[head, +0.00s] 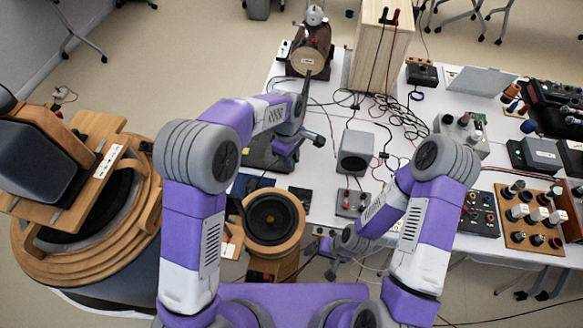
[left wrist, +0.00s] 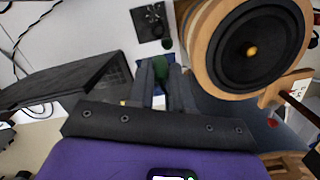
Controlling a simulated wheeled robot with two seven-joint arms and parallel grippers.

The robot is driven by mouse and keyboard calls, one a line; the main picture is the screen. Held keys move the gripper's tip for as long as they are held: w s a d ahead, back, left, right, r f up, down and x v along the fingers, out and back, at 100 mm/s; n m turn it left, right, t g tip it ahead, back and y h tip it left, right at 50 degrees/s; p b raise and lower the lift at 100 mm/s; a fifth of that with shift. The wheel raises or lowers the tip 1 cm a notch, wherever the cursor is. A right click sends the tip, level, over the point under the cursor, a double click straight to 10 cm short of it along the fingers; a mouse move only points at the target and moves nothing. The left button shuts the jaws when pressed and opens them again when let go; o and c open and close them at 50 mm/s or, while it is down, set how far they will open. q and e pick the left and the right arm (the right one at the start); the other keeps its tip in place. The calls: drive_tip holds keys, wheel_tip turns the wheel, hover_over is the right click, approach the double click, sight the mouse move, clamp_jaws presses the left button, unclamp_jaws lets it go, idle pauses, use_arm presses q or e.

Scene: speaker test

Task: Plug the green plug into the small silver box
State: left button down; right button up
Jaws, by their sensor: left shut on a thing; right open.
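My left gripper (head: 285,158) hangs over the white table, behind the wooden round speaker. In the left wrist view its two dark fingers (left wrist: 163,88) are shut on a green plug (left wrist: 160,70), of which only the top shows between them. In the head view the plug is hidden by my gripper and arm. A small silver-grey box (head: 350,203) with red terminals lies on the table, right of the round speaker; I cannot tell its sockets. The plug is apart from it. My right gripper (head: 332,268) is open and empty near the table's front edge.
The round speaker (head: 273,217) also shows in the left wrist view (left wrist: 252,45), beside a dark plate (left wrist: 152,22). A grey cube (head: 355,152) stands behind the silver box. Loose cables (head: 400,115) lie farther back. Terminal boards (head: 530,215) crowd the right.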

sight(291, 173)
use_arm(q)
drive_tip(key=f+b, duration=0.1)
drive_tip(key=f, duration=0.1)
drive_tip(key=f+b, duration=0.1)
drive_tip(key=f, duration=0.1)
drive_tip(key=s+f+b, duration=0.1)
drive_tip(key=f, duration=0.1)
drive_tip(key=shift+w+f+b, duration=0.2)
drive_tip(key=shift+f+b, duration=1.5)
drive_tip(key=shift+f, duration=1.4)
drive_tip(key=shift+w+f+b, duration=0.15)
drive_tip(key=shift+f+b, duration=1.5)
drive_tip(key=shift+f, duration=1.45)
use_arm(e)
wheel_tip(291, 173, down, 10)
use_arm(q)
drive_tip(key=shift+d+f+b, duration=0.1)
drive_tip(key=shift+f+b, duration=0.8)
drive_tip(key=shift+f, duration=0.55)
use_arm(e)
drive_tip(key=shift+s+f, duration=0.1)
drive_tip(key=shift+f, duration=0.7)
use_arm(q)
drive_tip(key=c, duration=0.5)
unclamp_jaws()
drive_tip(key=shift+c, duration=0.2)
